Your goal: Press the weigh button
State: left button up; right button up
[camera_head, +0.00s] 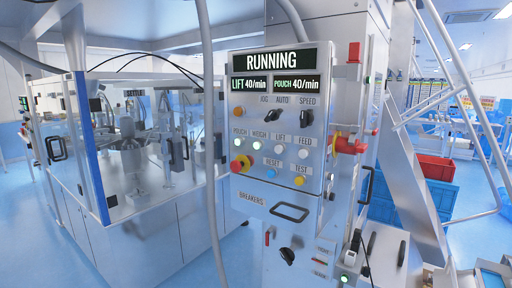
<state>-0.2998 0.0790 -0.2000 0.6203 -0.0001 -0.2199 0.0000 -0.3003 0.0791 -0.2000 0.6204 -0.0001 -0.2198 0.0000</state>
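The grey control panel (262,185) stands upright in the middle of the view. Its display (275,60) reads RUNNING, with LIFT 40/min and POUCH 40/min below. The weigh button (257,145) is small, round and pale, apparently lit, under a label that looks like WEIGH. To its left is the pouch button (238,147), and to its right are the white lift button (279,149) and feed button (303,154). Whether any button is pressed in cannot be told. Neither gripper is in view.
A red knob (350,145) juts from the panel's right side. A grey cable (210,130) hangs left of the panel.

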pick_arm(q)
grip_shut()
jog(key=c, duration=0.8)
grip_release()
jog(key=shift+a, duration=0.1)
